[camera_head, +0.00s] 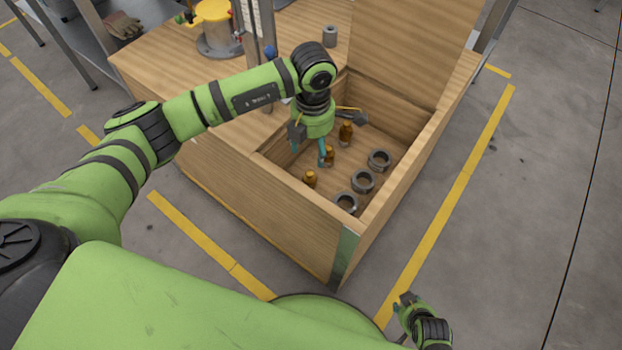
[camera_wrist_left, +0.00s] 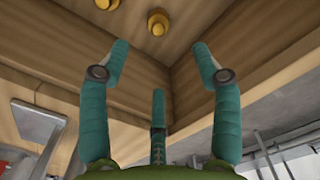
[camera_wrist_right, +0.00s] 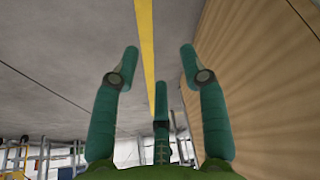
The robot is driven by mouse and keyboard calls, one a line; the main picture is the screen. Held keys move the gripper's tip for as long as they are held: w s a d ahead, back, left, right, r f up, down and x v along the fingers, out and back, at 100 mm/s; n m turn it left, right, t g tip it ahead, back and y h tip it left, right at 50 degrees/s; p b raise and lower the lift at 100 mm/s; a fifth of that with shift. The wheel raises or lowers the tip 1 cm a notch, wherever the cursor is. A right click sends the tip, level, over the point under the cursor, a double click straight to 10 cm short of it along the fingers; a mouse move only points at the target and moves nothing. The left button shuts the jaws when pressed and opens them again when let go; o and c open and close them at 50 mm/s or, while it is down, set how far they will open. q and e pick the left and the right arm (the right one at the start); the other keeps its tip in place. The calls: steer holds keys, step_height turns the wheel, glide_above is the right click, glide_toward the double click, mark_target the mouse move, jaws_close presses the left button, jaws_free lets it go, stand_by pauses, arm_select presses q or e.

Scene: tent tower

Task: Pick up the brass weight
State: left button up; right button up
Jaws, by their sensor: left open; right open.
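Three brass weights stand in a row on the floor of the open wooden box: a far one (camera_head: 346,132), a middle one (camera_head: 329,156) and a near one (camera_head: 310,179). My left gripper (camera_head: 309,154) points down into the box, open, with a finger partly covering the middle weight. In the left wrist view a brass weight (camera_wrist_left: 158,22) shows beyond the open, empty fingers (camera_wrist_left: 160,55), with another weight (camera_wrist_left: 103,4) at the top edge. My right gripper (camera_head: 404,301) is outside the box, low at the right; its wrist view shows the fingers (camera_wrist_right: 158,52) open and empty.
Several grey rings, one of them here (camera_head: 363,181), lie right of the weights. The box walls (camera_head: 405,180) surround them closely. A grey cylinder (camera_head: 330,36) and a yellow-topped pot (camera_head: 213,12) stand on the wooden top. The floor at the right is clear.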

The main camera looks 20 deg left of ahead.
mark_target(311, 172)
arm_select(q)
step_height(311, 172, down, 4)
steer(key=shift+w+r+b, duration=0.15)
steer(key=shift+b, duration=1.1)
step_height(311, 172, down, 3)
steer(key=b, duration=0.2)
steer(key=shift+r+b, duration=0.2)
steer(key=shift+b, duration=0.15)
steer(key=shift+f, duration=0.2)
steer(key=f, duration=0.2)
steer(key=f+b, duration=0.1)
steer(key=f, duration=0.3)
steer(key=shift+a+f, duration=0.3)
jaws_close()
arm_select(e)
step_height(311, 172, up, 12)
steer(key=s+g, duration=0.1)
steer(key=shift+a, duration=0.15)
